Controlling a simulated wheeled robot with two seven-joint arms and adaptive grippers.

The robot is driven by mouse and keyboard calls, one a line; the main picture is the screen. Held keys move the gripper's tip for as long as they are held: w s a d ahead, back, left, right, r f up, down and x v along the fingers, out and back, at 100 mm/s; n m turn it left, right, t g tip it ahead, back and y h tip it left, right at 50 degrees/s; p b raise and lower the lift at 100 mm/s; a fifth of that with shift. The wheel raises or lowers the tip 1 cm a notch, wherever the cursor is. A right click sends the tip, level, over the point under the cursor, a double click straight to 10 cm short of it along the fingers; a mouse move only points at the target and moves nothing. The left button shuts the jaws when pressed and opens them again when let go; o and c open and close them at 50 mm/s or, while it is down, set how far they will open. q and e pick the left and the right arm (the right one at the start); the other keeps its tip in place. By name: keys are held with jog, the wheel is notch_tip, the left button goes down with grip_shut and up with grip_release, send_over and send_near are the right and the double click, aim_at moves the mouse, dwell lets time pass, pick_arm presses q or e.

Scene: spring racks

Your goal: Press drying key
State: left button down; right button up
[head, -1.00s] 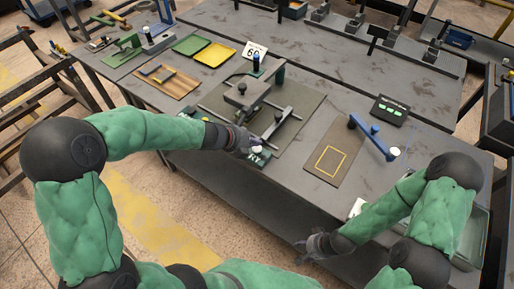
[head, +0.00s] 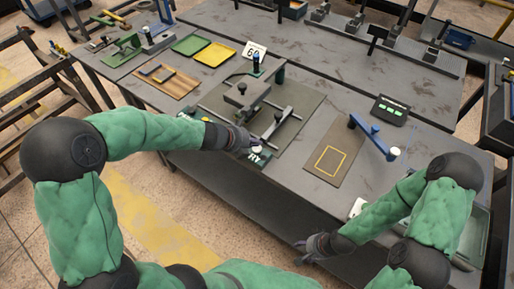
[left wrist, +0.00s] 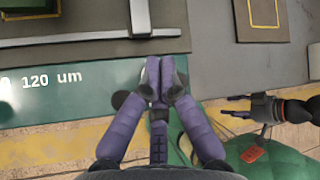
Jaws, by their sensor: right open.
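The key block (head: 257,155) is small and green, with white letters ending in "RY", at the front edge of the table. The rest of its lettering is hidden by my left gripper (head: 253,144), which is just above and beside it. In the left wrist view the gripper (left wrist: 161,84) has its purple fingertips together with nothing seen between them. Whether they touch the key cannot be told. A green strip marked "120 um" (left wrist: 52,80) lies left of the fingertips there. My right gripper (head: 308,248) is open and empty, in front of the table.
A grey fixture with rods (head: 244,94) stands on a dark mat behind the left gripper. A board with a yellow square (head: 331,160) and a blue-armed device (head: 371,139) are to the right. Green and yellow trays (head: 214,55) lie farther back.

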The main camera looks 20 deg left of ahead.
aim_at(255, 149)
pick_arm(q)
jog(key=shift+f, duration=0.35)
jog(key=shift+f+b, duration=0.55)
jog(key=shift+b, duration=0.1)
dwell(0.7)
jog(key=shift+r, duration=0.1)
jog(key=shift+r+p, duration=0.9)
jog(key=shift+p, duration=0.1)
notch_tip(255, 149, up, 5)
jog(key=p, duration=0.5)
dwell(0.9)
